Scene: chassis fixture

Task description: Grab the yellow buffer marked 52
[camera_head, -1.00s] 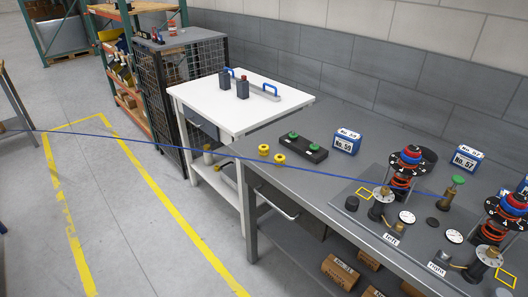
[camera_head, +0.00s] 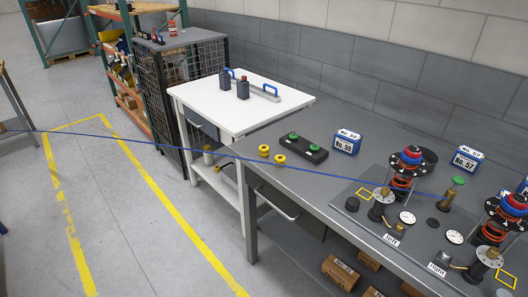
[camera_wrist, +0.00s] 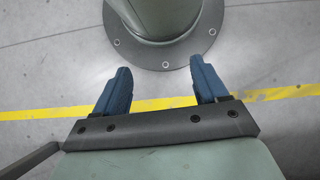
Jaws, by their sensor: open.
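Two small yellow round buffers sit on the grey bench near its left end in the head view: one farther back (camera_head: 264,149) and one nearer (camera_head: 279,159). Both have dark centres, and no number can be read on either. My gripper (camera_wrist: 160,66) shows in the wrist view with its two blue fingers spread apart and nothing between them. It is over the floor, facing a round bolted base plate; no buffer shows in that view. The gripper does not show in the head view.
Blue-and-white boxes No. 55 (camera_head: 347,141) and No. 57 (camera_head: 466,158) stand behind. Coil-spring assemblies (camera_head: 405,172) crowd the bench's right. A thin blue line (camera_head: 200,159) crosses the view. A white table (camera_head: 225,95) adjoins.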

